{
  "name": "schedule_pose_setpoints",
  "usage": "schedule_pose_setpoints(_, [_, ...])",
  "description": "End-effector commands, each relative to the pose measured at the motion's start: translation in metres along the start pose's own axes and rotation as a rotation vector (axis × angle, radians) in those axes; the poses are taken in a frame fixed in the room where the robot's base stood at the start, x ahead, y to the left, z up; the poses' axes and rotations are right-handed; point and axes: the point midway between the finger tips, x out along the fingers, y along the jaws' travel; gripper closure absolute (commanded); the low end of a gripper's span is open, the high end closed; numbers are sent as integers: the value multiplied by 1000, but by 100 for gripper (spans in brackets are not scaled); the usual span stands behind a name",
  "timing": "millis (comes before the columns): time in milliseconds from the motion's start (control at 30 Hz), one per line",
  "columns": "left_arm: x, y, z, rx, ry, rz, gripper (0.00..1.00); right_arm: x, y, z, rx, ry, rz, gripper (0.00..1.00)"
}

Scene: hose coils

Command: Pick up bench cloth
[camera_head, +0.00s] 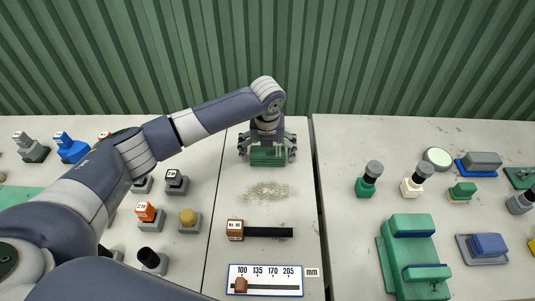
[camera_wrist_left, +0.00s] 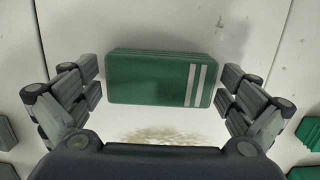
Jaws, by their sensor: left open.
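The bench cloth looks like a folded green block with two white stripes near one end. It lies on the light bench top and shows in the head view (camera_head: 267,156) and in the left wrist view (camera_wrist_left: 150,78). My left gripper (camera_head: 268,150) is open right above it, pointing down. In the left wrist view the fingers of my left gripper (camera_wrist_left: 160,92) stand at either side of the cloth, close to its short ends; I cannot tell whether they touch it. My right gripper does not show.
A speckled dusty patch (camera_head: 268,192) is on the bench in front of the cloth. A dark bar with a brown block (camera_head: 235,230) and a scale plate (camera_head: 265,280) lie nearer. Small fixtures stand left; a green machine (camera_head: 413,255) and several parts stand right.

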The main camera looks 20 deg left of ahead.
Motion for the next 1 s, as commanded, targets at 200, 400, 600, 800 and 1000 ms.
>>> schedule_pose_setpoints(200, [0,0,0,0,0,-1,20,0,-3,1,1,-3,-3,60])
schedule_pose_setpoints(400, [0,0,0,0,0,0,37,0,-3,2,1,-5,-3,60])
schedule_pose_setpoints(600, [-1,0,0,0,0,0,37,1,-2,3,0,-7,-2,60])
schedule_pose_setpoints(800, [-10,0,2,-1,-2,-2,37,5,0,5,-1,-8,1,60])
schedule_pose_setpoints(1000, [-36,0,5,0,-4,-3,37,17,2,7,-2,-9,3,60])
